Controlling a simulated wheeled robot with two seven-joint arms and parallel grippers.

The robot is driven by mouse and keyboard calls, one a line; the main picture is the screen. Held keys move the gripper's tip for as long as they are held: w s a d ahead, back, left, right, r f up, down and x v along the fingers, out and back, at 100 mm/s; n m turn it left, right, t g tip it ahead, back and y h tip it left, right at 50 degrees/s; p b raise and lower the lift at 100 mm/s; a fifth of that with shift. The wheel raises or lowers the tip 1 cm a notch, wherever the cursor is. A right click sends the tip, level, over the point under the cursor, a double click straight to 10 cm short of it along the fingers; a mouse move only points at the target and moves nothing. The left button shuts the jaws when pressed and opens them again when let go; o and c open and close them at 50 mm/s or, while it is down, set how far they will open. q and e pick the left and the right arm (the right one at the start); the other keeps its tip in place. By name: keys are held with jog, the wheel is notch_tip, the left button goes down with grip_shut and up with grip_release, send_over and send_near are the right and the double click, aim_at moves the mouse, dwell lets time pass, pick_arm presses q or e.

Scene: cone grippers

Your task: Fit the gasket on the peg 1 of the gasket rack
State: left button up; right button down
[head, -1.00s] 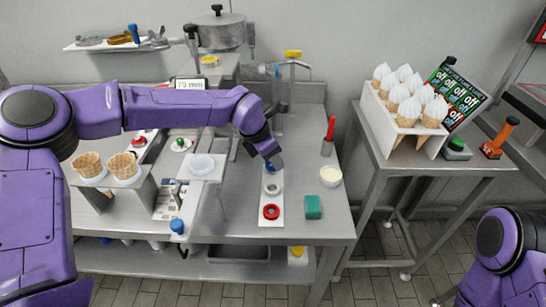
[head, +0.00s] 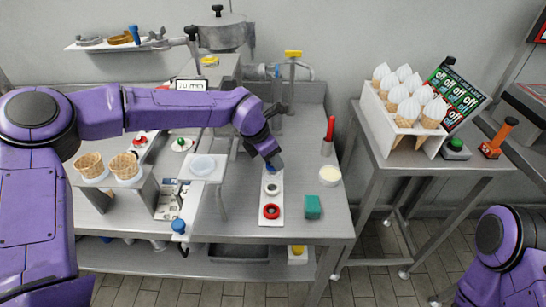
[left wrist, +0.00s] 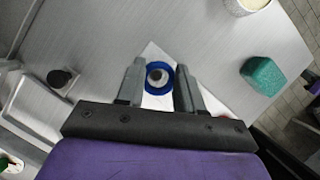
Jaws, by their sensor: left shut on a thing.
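The gasket rack (head: 272,200) is a white strip lying on the steel table, with grey pegs along it. A red gasket (head: 271,211) is around its near peg. A bare-looking grey peg (head: 272,188) stands in the middle. My left gripper (head: 277,165) is at the far end of the rack, shut on a blue ring-shaped gasket (left wrist: 159,79). In the left wrist view the gasket lies between the two fingers, with a peg's dark tip showing inside the ring. I cannot tell how far down the peg it sits. My right gripper is out of view.
A green sponge (head: 312,206), a cream-filled bowl (head: 329,176) and a red-handled tool in a holder (head: 328,137) stand right of the rack. A small white stand (head: 207,168) is to its left. The table in front of the rack is clear.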

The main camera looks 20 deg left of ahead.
pick_arm(q)
jog(key=shift+f, duration=0.2)
jog(key=shift+f+b, duration=0.6)
jog(key=shift+f, duration=0.3)
jog(key=o, duration=1.1)
jog(key=shift+r, duration=0.1)
jog(key=v, duration=1)
jog(key=shift+s+a+r+b, duration=0.1)
jog(key=shift+r+b, duration=0.15)
jog(key=shift+b, duration=0.15)
jog(key=shift+f, duration=0.1)
